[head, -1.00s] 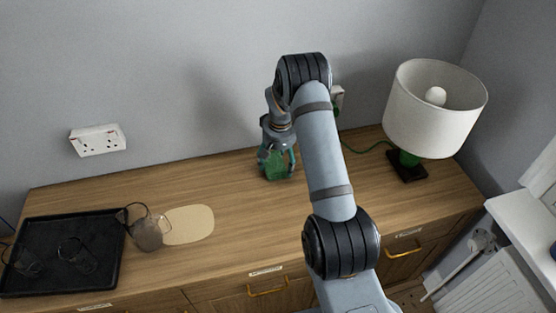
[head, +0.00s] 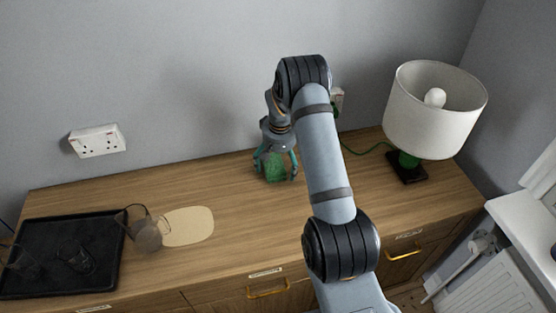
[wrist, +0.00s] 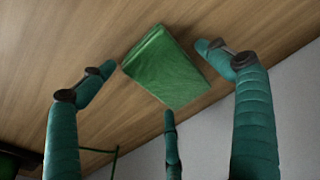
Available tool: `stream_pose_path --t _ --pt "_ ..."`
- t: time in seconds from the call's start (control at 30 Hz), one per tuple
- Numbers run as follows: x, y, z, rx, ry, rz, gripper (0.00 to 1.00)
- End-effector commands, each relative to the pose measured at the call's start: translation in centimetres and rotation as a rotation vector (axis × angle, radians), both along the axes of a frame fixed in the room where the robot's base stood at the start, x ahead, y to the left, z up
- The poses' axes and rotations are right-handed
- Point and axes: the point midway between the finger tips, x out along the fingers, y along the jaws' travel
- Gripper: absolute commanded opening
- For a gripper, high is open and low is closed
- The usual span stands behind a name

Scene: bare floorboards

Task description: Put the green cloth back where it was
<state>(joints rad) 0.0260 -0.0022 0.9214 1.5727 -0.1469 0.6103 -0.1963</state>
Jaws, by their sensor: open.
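The green cloth (head: 275,167) is a folded block lying on the wooden sideboard, near the wall and left of the lamp. In the wrist view the cloth (wrist: 166,68) lies on the wood between my fingers, with gaps on both sides. My gripper (head: 276,172) is open above and around the cloth. In the wrist view its teal fingers (wrist: 158,68) are spread apart, and a third finger is at the bottom. Part of the cloth is hidden by the fingers in the head view.
A lamp with a white shade (head: 436,108) stands at the right. A black tray (head: 98,232) with glasses is at the left. A glass jug (head: 145,232) stands between it and a pale oval mat (head: 192,226).

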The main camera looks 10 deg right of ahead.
Motion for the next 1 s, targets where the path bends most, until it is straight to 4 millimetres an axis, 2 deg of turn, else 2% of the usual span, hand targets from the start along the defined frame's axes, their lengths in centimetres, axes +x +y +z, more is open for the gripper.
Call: stream_pose_path --t 0.17,0.4,0.6,0.8,1.0 --pt "0.0 0.0 1.9 0.000 -0.005 0.000 0.90" --pt "-0.6 0.0 7.1 0.000 -0.007 0.000 0.90" --pt "-1.1 0.0 10.6 0.000 -0.003 0.000 0.90" --pt "-1.4 0.0 12.1 -0.001 -0.001 0.001 0.90" --pt "-1.5 0.0 12.3 0.000 0.000 0.001 0.90"
